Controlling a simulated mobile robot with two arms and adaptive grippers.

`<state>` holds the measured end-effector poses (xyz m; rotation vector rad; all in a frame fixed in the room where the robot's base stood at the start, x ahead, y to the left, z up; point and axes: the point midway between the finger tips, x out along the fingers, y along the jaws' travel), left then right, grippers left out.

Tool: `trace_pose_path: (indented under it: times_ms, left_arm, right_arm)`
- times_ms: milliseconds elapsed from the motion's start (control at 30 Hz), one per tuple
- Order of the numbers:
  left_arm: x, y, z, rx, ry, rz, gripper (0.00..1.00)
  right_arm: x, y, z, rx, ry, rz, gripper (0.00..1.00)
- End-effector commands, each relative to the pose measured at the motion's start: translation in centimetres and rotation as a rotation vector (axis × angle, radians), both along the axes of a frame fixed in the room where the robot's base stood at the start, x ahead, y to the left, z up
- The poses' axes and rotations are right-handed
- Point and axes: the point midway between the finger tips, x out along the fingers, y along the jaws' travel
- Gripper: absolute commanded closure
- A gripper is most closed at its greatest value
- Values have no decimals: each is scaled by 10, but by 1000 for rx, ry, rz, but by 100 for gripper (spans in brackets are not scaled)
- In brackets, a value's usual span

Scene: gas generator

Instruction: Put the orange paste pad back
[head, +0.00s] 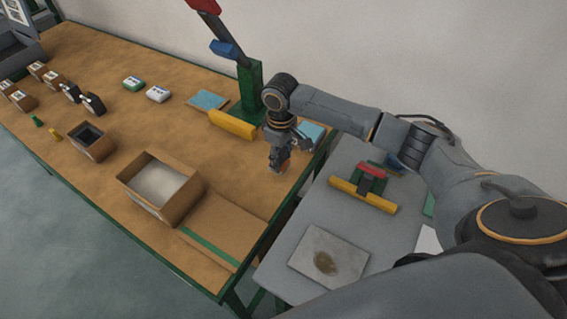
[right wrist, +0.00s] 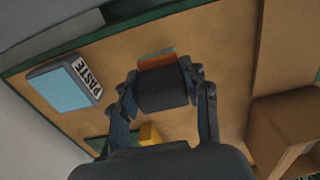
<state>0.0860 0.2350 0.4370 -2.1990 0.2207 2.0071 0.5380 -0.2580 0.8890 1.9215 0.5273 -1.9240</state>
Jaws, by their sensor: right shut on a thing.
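My right gripper (head: 279,162) hangs over the right end of the wooden table, fingers pointing down. It is shut on a small orange thing (head: 284,168), likely the orange paste pad. In the right wrist view, the gripper (right wrist: 162,88) has a dark block between its fingers, with an orange strip (right wrist: 157,62) and a thin teal edge beyond it. My left gripper is not in view.
An open cardboard box (head: 195,195) stands left of the gripper. A green post (head: 251,85) with a yellow bar (head: 232,124) and another blue pad (head: 208,100) stand behind. A grey table (head: 285,264) is at the right. Tabletop just left of the gripper is clear.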

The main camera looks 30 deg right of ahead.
Motion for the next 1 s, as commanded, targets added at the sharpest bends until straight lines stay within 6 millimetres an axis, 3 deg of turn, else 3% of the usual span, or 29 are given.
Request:
trace_pose_path:
  times_ms: [67,267,667,700,767,1000]
  left_arm:
    - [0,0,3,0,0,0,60]
    - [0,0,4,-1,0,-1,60]
    - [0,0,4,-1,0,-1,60]
    - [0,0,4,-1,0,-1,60]
    - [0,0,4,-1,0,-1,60]
    - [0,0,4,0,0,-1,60]
  right_arm:
    - [-4,-9,-8,-3,4,-4,79]
    - [-3,-6,-35,-2,1,0,79]
    - [-3,-6,-40,-2,1,-1,79]
    - [-3,-6,-40,-2,1,0,46]
    - [-3,-6,-40,-2,1,0,33]
    - [-3,-6,-40,-2,1,0,31]
